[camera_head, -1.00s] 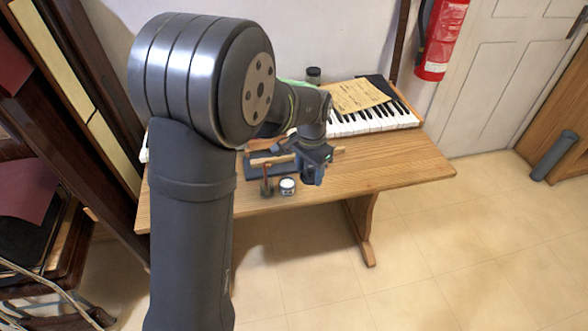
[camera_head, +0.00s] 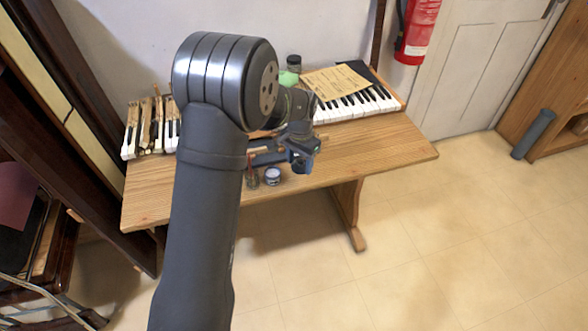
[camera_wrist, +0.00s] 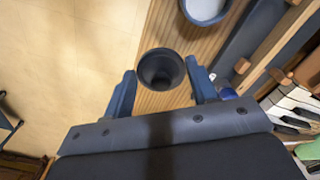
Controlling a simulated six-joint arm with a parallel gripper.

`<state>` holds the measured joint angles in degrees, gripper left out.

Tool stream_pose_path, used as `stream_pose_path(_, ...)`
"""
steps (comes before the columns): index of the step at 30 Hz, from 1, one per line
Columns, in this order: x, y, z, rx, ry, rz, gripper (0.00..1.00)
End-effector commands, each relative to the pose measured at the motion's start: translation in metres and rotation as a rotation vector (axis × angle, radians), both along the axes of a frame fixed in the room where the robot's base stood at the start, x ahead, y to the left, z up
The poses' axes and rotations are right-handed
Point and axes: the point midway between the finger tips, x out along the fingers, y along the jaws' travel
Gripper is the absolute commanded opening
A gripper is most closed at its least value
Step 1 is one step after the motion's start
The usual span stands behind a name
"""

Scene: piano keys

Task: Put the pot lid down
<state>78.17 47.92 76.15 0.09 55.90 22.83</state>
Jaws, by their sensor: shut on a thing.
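My gripper (camera_wrist: 162,88) is shut on the pot lid (camera_wrist: 160,69), a dark, round, hollow cap between the two blue fingers in the wrist view. Its open hollow faces the camera. In the head view my gripper (camera_head: 301,160) is above the front part of the table, right of the pot; the lid is too small and dark there to make out clearly. The open pot (camera_head: 273,176), small with pale contents, stands near the table's front edge. It also shows at the top of the wrist view (camera_wrist: 205,10), apart from the lid.
A thin upright tool (camera_head: 251,165) stands left of the pot. Piano keys (camera_head: 370,102) and a paper sheet (camera_head: 336,80) lie at the back. The wooden table (camera_head: 385,150) is clear on the right. A dark jar (camera_head: 294,63) stands at the back.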

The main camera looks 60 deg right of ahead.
Motion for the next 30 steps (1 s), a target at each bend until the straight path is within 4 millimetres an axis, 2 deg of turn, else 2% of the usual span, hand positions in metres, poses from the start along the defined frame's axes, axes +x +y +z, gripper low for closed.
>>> stream_pose_path(3, 0.016, -0.005, -0.010, 0.000, 0.000, 0.001, 0.32)
stream_pose_path(6, 0.022, -0.006, -0.014, -0.001, 0.000, 0.000, 0.32)
stream_pose_path(10, 0.023, -0.006, -0.023, 0.001, 0.001, -0.001, 0.32)
stream_pose_path(17, 0.023, -0.006, -0.053, 0.001, 0.000, -0.001, 0.32)
stream_pose_path(28, 0.023, -0.006, -0.058, 0.000, 0.000, -0.001, 0.32)
stream_pose_path(29, 0.023, -0.006, -0.057, 0.000, 0.000, -0.001, 0.57)
stream_pose_path(30, 0.023, -0.006, -0.057, 0.000, 0.000, -0.001, 0.65)
